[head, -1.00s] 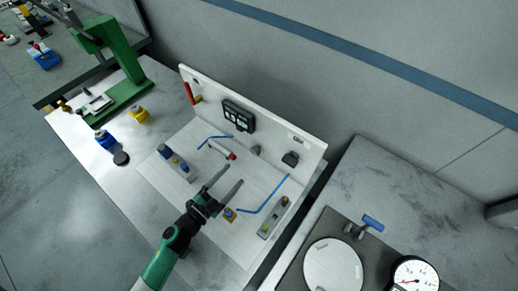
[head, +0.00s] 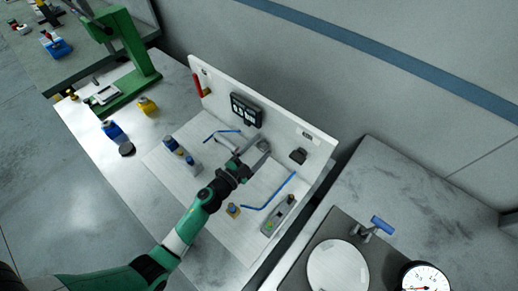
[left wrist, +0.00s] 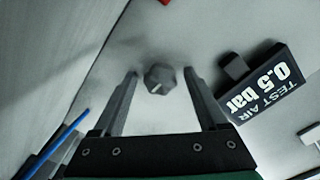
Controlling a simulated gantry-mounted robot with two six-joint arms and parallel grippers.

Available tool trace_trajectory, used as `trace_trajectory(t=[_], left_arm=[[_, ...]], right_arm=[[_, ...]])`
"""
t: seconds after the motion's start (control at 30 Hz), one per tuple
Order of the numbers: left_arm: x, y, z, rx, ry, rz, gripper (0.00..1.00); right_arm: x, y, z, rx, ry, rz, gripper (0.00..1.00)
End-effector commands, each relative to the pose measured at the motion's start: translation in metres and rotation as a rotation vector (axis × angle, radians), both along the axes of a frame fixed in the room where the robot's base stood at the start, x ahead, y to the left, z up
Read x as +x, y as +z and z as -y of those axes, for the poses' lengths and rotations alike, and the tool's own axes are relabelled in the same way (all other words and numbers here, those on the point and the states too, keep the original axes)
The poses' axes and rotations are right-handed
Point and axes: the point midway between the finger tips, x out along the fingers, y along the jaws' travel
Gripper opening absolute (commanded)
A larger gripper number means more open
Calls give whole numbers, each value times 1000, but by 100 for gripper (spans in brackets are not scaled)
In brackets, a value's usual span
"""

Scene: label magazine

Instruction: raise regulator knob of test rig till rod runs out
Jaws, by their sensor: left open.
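The regulator knob is a small grey faceted knob with a pale mark (left wrist: 159,78), on the pale surface of the test rig (head: 314,151). My left gripper (head: 253,156) is at the panel in the head view. In the left wrist view its open fingers (left wrist: 160,74) stand on either side of the knob, with gaps showing. I cannot tell how far the tips reach along it. The dark display (left wrist: 268,84) reads "TEST AIR 0.5 bar"; it also shows in the head view (head: 247,110). The rod is mostly hidden behind my gripper. My right gripper is not in view.
Blue tubes (head: 270,194) run across the rig's white base. A valve block (head: 281,213) stands at its right and blue-topped fittings (head: 172,146) at its left. A green press (head: 132,60) stands further left. A gauge (head: 425,279) is at lower right.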

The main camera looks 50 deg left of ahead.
Motion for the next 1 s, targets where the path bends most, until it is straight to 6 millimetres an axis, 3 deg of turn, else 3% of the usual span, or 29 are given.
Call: trace_trajectory(t=[0.07, 0.47, 0.63, 0.83, 1.0], left_arm=[[0, 0, 0, 0, 0, 0, 70], [0, 0, 0, 0, 0, 0, 0], [0, 0, 0, 28, 0, -3, 0], [0, 0, 0, 220, 0, -22, 0], [0, 0, 0, 282, 1, -28, 0]], right_arm=[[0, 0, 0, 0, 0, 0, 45], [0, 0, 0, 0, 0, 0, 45], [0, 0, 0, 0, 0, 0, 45], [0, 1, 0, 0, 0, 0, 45], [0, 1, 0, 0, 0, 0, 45]])
